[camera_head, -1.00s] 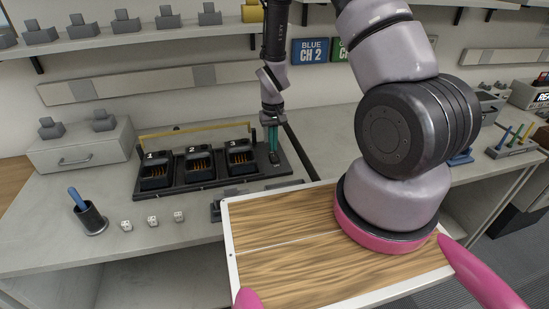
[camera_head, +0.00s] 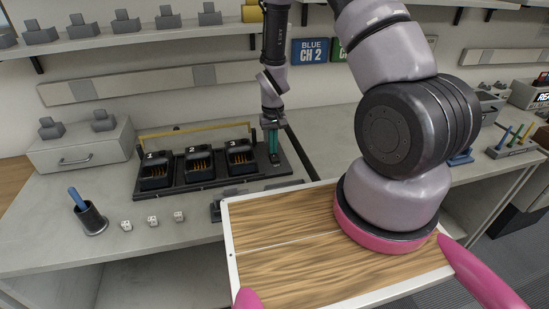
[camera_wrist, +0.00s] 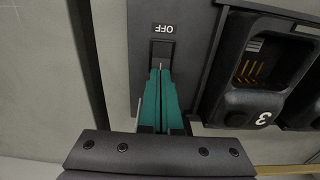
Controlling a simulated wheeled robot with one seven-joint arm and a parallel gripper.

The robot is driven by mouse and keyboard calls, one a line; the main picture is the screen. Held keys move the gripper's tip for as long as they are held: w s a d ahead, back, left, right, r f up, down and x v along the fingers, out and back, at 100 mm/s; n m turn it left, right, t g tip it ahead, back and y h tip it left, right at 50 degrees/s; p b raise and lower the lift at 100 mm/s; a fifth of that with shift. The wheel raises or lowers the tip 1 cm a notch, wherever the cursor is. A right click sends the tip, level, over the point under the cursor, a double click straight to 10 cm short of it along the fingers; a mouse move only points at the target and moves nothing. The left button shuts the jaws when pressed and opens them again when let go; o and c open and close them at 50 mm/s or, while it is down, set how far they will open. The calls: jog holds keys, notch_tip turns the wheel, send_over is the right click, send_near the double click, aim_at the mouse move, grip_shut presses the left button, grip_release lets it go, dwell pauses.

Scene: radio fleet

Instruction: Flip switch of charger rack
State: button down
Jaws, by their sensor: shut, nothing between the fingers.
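The charger rack (camera_head: 205,187) is a dark tray on the counter with numbered bays 1, 2 and 3 and a yellow bar behind them. Its switch (camera_wrist: 163,50) is a small dark rocker next to an OFF label (camera_wrist: 164,29), on the plate beside bay 3 (camera_wrist: 258,75). My gripper (camera_head: 274,155) points down at the rack's right end, with green fingers. In the wrist view the closed fingertips (camera_wrist: 161,70) are at the near edge of the switch, and nothing is between them. I cannot tell whether they touch it. The fingers hide part of the switch's near side.
A grey drawer box (camera_head: 82,148) is at the back left. A wood-topped board (camera_head: 290,260) lies in front. Counter right of my gripper is partly clear.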

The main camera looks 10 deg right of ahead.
jog(key=shift+f, duration=0.35)
jog(key=shift+r, duration=3.5)
notch_tip(320, 180, up, 13)
jog(key=m+t, duration=0.1)
jog(key=t, duration=0.1)
send_over(276, 155)
jog(key=w, duration=0.1)
jog(key=s+d+r+m+t+y, duration=0.1)
jog(key=s+d+r, duration=0.15)
jog(key=r, duration=0.85)
jog(key=s+d+r+m+t+y, duration=0.1)
jog(key=s+r+t, duration=0.3)
jog(key=s+r, duration=1.2)
jog(key=shift+s+d+r+m, duration=0.15)
jog(key=shift+s+d+m, duration=0.35)
jog(key=shift+d+m, duration=0.15)
